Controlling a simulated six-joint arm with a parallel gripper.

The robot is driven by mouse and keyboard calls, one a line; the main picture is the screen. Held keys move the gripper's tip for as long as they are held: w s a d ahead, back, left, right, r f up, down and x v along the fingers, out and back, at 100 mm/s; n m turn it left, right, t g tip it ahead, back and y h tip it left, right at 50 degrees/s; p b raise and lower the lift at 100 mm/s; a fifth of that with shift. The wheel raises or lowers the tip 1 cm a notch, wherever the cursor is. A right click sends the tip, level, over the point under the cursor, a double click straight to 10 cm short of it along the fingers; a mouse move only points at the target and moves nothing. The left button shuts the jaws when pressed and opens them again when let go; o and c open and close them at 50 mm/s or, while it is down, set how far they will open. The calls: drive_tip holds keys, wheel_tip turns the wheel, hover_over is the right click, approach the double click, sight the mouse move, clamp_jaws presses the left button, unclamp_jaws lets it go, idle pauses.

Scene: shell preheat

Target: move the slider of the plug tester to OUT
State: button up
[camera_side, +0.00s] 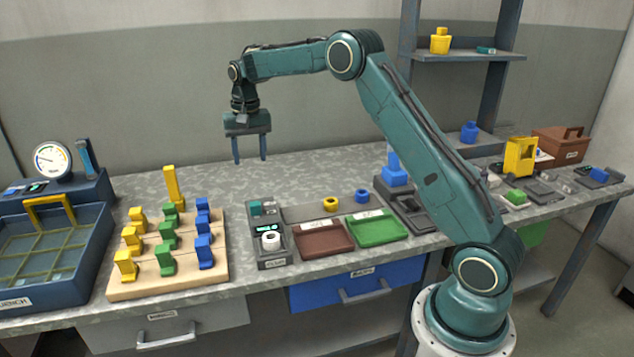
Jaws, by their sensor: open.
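My gripper (249,152) hangs from my arm with its two fingers pointing down. It is open and empty, well above the grey bench top. A narrow grey device (272,263), which looks like the plug tester, lies on the bench to the right of the wooden peg board. It has a small lit display (266,229), a white round part (270,241) and a teal block (256,208) near its far end. I cannot tell which part is the slider, and its position marks are too small to read. My gripper does not touch the device.
A wooden board (118,288) with several yellow, green and blue pieces stands left of the device. A brown tray (322,251) and a green tray (377,241) lie to its right, with a yellow ring (330,204) and a blue ring (362,195) behind.

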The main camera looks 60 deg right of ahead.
sight(255, 203)
drive_tip(key=shift+m, duration=0.3)
drive_tip(key=f, duration=0.1)
drive_tip(key=w+d+f, duration=0.1)
drive_tip(key=f, duration=0.1)
drive_tip(key=shift+w+d+f, duration=0.2)
drive_tip(key=shift+d, duration=0.1)
wheel_tip(255, 203, down, 14)
drive_tip(key=shift+r, duration=0.15)
idle(0.3)
clamp_jaws()
